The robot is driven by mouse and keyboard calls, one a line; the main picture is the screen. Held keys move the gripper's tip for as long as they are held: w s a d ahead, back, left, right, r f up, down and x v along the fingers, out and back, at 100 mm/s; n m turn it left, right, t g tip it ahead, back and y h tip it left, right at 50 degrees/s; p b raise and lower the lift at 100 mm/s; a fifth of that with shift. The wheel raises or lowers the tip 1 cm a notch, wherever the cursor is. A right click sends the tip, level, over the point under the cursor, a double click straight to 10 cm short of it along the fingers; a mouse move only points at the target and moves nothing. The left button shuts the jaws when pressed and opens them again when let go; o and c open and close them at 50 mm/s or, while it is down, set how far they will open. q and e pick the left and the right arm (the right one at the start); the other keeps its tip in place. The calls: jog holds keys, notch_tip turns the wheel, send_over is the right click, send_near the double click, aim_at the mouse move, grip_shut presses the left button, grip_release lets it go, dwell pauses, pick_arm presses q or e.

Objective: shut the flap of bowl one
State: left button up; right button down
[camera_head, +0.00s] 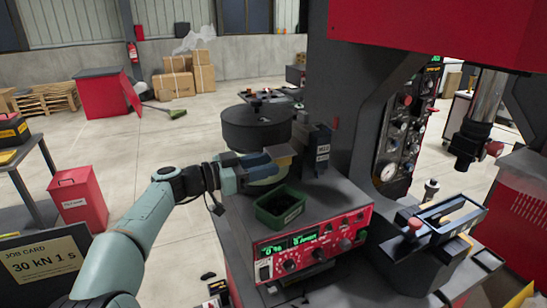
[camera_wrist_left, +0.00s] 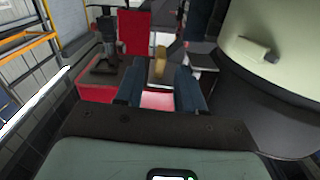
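A dark round bowl (camera_head: 257,128) stands on the machine's deck, with a pale green body partly visible under it. The pale green drum (camera_wrist_left: 262,35) also fills the top right of the left wrist view, with a small tab on its side. My left gripper (camera_head: 279,163) is beside the bowl's lower front. In the left wrist view, its two blue fingers (camera_wrist_left: 159,92) stand apart with a gap between them. A small tan piece (camera_head: 281,149), perhaps the flap, shows by the fingertips; I cannot tell whether they touch it. My right gripper is not in view.
A green bin (camera_head: 280,207) sits just in front of the bowl, behind a red control panel (camera_head: 313,245). A dark box (camera_head: 314,146) stands right of the bowl. The large grey press column (camera_head: 335,100) rises behind it.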

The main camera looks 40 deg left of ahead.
pick_arm(q)
jog(key=x, duration=0.2)
jog(key=shift+w+d+p, duration=0.15)
jog(key=shift+w+p, duration=0.2)
grip_shut()
